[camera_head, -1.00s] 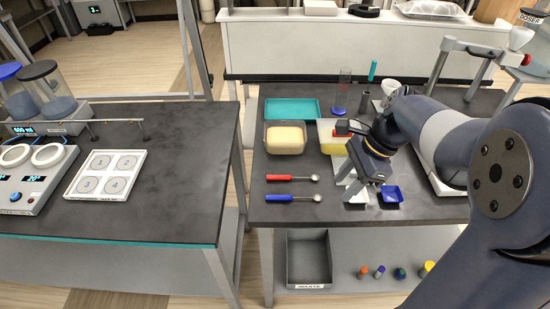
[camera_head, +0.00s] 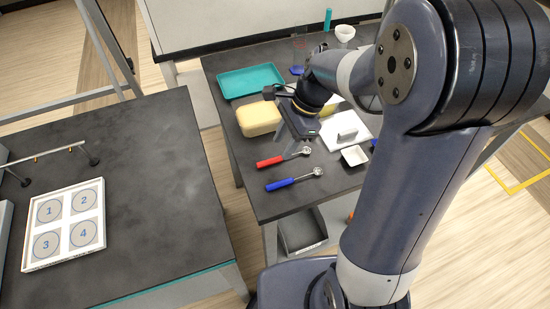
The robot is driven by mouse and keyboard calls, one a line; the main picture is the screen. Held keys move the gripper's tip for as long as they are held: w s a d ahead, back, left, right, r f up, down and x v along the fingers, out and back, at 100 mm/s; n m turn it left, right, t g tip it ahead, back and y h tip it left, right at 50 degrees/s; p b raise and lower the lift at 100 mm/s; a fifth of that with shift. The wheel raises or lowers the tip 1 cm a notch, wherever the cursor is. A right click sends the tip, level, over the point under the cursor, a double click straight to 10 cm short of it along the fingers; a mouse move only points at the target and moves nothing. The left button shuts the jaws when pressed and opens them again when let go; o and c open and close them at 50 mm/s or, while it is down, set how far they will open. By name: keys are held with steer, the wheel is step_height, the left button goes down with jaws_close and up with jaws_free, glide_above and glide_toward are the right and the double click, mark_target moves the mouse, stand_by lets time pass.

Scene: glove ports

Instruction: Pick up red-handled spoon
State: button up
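The red-handled spoon (camera_head: 270,162) lies on the dark right-hand bench, its red handle to the left and its metal bowl to the right. The blue-handled spoon (camera_head: 280,184) lies just in front of it, roughly parallel. My gripper (camera_head: 297,140) points down close behind the red-handled spoon, near its metal shaft and bowl end. It appears above the bench, and I see no contact with the spoon. The fingers are small, dark and seen at an angle, so their opening cannot be made out.
A yellow block (camera_head: 259,119) in a container sits left of my gripper, with a teal tray (camera_head: 250,80) behind. A white dish (camera_head: 355,156) and white board (camera_head: 346,129) lie to the right. A gap separates the left bench (camera_head: 150,190), holding a numbered white tray (camera_head: 64,224).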

mark_target(275, 159)
steer(key=x, duration=0.5)
steer(key=shift+w, duration=0.2)
steer(key=shift+c, duration=0.3)
jaws_close()
